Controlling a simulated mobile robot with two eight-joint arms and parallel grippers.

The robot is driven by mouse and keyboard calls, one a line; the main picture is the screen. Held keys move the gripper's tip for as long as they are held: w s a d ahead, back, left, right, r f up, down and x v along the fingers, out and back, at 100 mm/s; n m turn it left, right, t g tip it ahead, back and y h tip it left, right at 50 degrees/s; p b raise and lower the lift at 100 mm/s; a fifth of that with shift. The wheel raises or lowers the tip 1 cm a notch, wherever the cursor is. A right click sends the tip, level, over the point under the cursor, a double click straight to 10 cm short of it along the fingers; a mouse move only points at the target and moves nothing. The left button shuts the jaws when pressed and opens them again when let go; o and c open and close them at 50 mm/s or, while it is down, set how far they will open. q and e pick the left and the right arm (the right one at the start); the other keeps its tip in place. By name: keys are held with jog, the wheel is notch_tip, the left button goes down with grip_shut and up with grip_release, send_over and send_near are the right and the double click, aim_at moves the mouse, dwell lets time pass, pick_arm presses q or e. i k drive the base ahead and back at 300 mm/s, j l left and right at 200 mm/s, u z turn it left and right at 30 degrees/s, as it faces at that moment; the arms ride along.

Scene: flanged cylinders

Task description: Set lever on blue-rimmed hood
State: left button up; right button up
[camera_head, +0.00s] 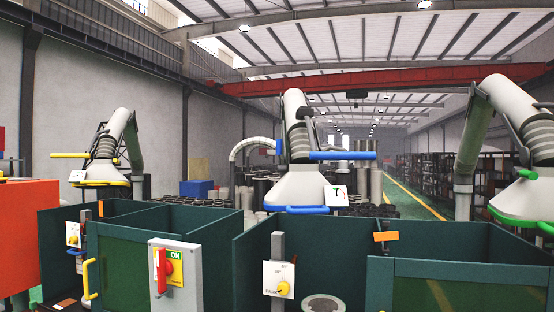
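The blue-rimmed hood (306,188) hangs at the centre, a white cone on a jointed white arm. Its blue rim (307,209) is at its lower edge. A blue bar (342,155) sticks out to the right above the cone, and a vertical blue piece (278,146) is at the left. A small white plate (337,196) with a dark green mark is on the cone's right side; whether that mark is a lever is too small to tell. Neither of my grippers is in view.
A yellow-rimmed hood (100,179) hangs left and a green-rimmed hood (528,200) right. Dark green booths stand below, with a grey box with a red handle (161,271), a yellow-knob plate (279,279) and a grey flanged cylinder (323,303). An orange block (30,235) is far left.

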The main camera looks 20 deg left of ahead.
aim_at(282, 167)
jog(key=i+j+z, duration=0.2)
jog(key=j, duration=0.25)
jog(key=i+j+z, duration=0.2)
jog(key=j, duration=0.3)
jog(key=j+z, duration=0.25)
jog(key=j, duration=0.2)
jog(key=j+z, duration=0.2)
jog(key=j, duration=0.35)
jog(key=i, duration=0.05)
